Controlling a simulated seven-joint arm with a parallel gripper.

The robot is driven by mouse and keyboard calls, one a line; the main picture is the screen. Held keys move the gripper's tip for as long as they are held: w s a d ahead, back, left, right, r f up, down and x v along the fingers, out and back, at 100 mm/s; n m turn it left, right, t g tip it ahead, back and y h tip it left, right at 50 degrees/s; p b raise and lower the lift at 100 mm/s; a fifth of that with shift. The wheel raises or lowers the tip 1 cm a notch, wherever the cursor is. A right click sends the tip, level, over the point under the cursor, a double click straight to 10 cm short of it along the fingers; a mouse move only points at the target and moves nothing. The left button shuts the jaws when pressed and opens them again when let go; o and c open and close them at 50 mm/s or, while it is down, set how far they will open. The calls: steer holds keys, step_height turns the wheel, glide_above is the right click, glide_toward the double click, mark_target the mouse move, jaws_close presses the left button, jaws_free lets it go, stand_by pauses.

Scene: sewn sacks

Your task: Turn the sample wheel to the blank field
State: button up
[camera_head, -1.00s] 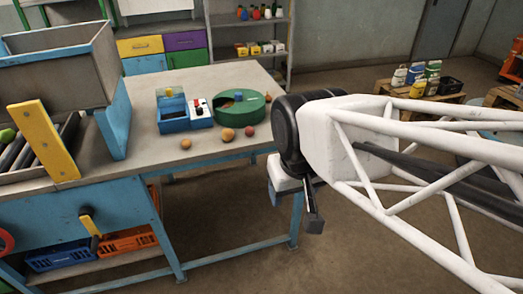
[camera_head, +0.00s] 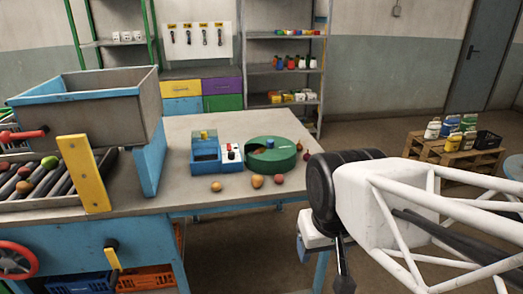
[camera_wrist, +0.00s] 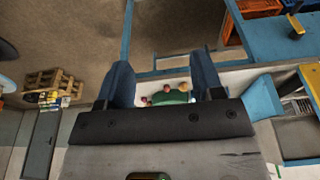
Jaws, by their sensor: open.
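The sample wheel appears to be the round green drum (camera_head: 271,154) on the bench, with a dark opening and an orange patch in its top. Its field cannot be read at this size. In the wrist view the green drum (camera_wrist: 168,97) shows small, between and beyond my fingers. My gripper (camera_head: 322,262) hangs off the bench's right front corner, to the right of the drum and apart from it. In the wrist view my gripper (camera_wrist: 163,78) has its two blue fingers wide apart with nothing between them.
A blue box (camera_head: 205,157) and a white switch box (camera_head: 232,154) stand left of the drum. Several fruits (camera_head: 256,181) lie loose around its front and right. A grey hopper (camera_head: 92,102) and a yellow post (camera_head: 83,173) occupy the bench's left side. Bare bench top (camera_head: 180,128) lies behind.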

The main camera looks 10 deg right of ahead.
steer(key=shift+w, duration=0.1)
steer(key=w+r, duration=0.3)
steer(key=w, duration=0.5)
steer(key=w+r, duration=0.3)
steer(key=w, duration=0.5)
steer(key=n+g, duration=0.3)
glide_above(270, 140)
steer(key=s, duration=0.1)
step_height(270, 140, down, 11)
steer(key=shift+s+a+f, duration=0.1)
steer(key=shift+s+f, duration=0.05)
steer(key=shift+f, duration=0.05)
steer(key=shift+w+f, duration=0.35)
steer(key=shift+w, duration=0.1)
steer(key=shift+f, duration=3.9)
